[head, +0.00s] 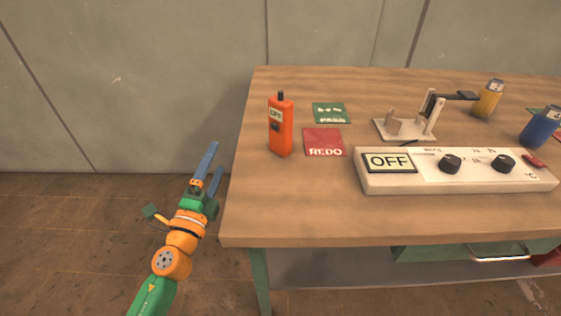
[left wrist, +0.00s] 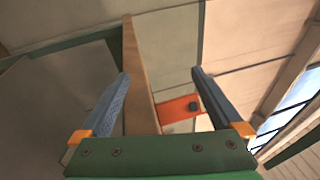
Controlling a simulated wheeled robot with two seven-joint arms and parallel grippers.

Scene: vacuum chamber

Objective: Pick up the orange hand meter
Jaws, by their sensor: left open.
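The orange hand meter (head: 281,126) stands upright near the left end of the wooden table, with a dark knob on top and a small pale display. It also shows in the left wrist view (left wrist: 176,110), partly behind the right-hand finger. My left gripper (head: 213,160) is open and empty, left of the table's left edge and apart from the meter. Its two blue fingers (left wrist: 160,80) are spread wide in the left wrist view. My right gripper is in neither view.
A green card (head: 331,113) and a red REDO card (head: 323,142) lie right of the meter. A white control box (head: 455,182) reading OFF is at the front. A small stand (head: 405,130), a yellow can (head: 487,100) and a blue can (head: 541,127) are farther right.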

